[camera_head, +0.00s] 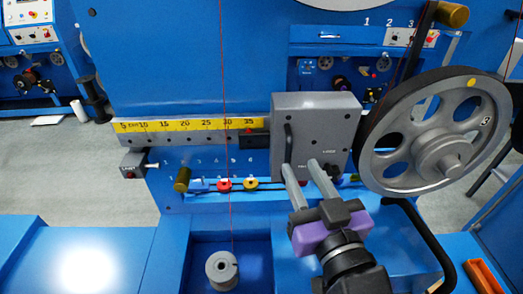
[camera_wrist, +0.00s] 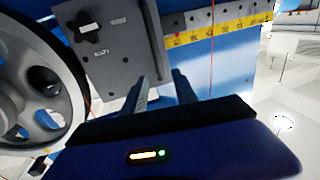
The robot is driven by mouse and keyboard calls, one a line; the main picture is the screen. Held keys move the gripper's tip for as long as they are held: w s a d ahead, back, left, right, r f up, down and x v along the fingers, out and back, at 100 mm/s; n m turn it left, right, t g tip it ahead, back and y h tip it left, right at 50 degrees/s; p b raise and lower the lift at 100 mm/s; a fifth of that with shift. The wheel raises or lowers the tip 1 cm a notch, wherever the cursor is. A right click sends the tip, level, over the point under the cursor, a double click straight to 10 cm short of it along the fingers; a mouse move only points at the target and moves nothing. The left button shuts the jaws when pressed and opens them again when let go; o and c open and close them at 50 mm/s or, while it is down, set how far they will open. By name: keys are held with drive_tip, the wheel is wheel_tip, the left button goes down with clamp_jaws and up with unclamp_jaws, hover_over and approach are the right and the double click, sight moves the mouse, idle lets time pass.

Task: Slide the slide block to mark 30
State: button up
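The slide block is a grey box (camera_head: 325,115) on the rail, with a black upright handle (camera_head: 288,142) on its left part. Its left edge is just right of the 35 on the yellow scale (camera_head: 190,125). My gripper (camera_head: 298,165) is in front of the block's lower part, with its two grey fingers apart and nothing seen between them. In the wrist view the picture is turned over: the block (camera_wrist: 118,68) is upper left and my gripper's fingers (camera_wrist: 163,85) point towards its edge area. Contact with the block cannot be told.
A large grey wheel (camera_head: 440,150) stands close on the right. A thin red line (camera_head: 225,80) hangs vertically left of the block, above a grey spool (camera_head: 221,268). Coloured knobs (camera_head: 223,184) sit below the scale.

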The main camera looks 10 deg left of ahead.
sight(290, 153)
drive_tip(key=x, duration=0.2)
drive_tip(key=p+x, duration=0.1)
drive_tip(key=x, duration=0.2)
drive_tip(key=f+x, duration=0.1)
drive_tip(key=x, duration=0.1)
drive_tip(key=shift+w+a, duration=0.2)
drive_tip(key=shift+w, duration=0.15)
clamp_jaws()
idle(1.2)
